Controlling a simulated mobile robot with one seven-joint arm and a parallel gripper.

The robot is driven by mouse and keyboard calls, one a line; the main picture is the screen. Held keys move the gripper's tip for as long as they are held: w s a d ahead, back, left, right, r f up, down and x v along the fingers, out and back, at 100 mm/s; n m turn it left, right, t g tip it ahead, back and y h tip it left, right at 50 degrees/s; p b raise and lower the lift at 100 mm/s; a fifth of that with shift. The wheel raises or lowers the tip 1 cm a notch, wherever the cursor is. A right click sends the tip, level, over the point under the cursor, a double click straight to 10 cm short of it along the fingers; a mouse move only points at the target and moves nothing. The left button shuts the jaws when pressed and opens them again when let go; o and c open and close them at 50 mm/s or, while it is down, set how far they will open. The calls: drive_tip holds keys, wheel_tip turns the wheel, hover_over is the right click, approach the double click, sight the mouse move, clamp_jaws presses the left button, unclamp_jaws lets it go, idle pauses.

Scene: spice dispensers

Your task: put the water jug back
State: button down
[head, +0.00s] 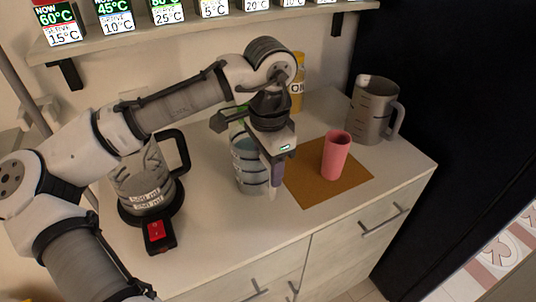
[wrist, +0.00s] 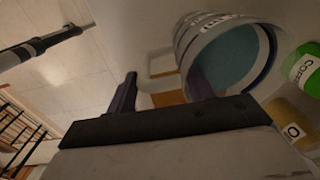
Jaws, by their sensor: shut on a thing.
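The water jug (head: 250,165) is a clear, banded jug with bluish water, on or just above the counter left of the brown mat (head: 325,190). In the wrist view the jug (wrist: 225,55) shows its open rim and blue water at the upper right, behind one finger. My gripper (head: 271,182) points down at the jug's right side and is shut on it. Its two dark fingers also show in the wrist view (wrist: 162,82). The exact grip spot, and whether the jug's base touches the counter, cannot be made out.
A pink cup (head: 337,156) stands on the mat. A grey measuring jug (head: 373,110) is at the back right. A kettle (head: 145,180) with a red switch stands left. A yellow container (head: 298,80) is behind my gripper. A shelf (head: 130,42) of temperature cubes hangs above.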

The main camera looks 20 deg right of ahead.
drive_tip(key=c, duration=0.6)
unclamp_jaws()
wheel_tip(320, 180, up, 12)
drive_tip(key=shift+s+r+b, duration=0.1)
drive_tip(key=shift+s+b, duration=0.05)
drive_tip(key=shift+b, duration=0.15)
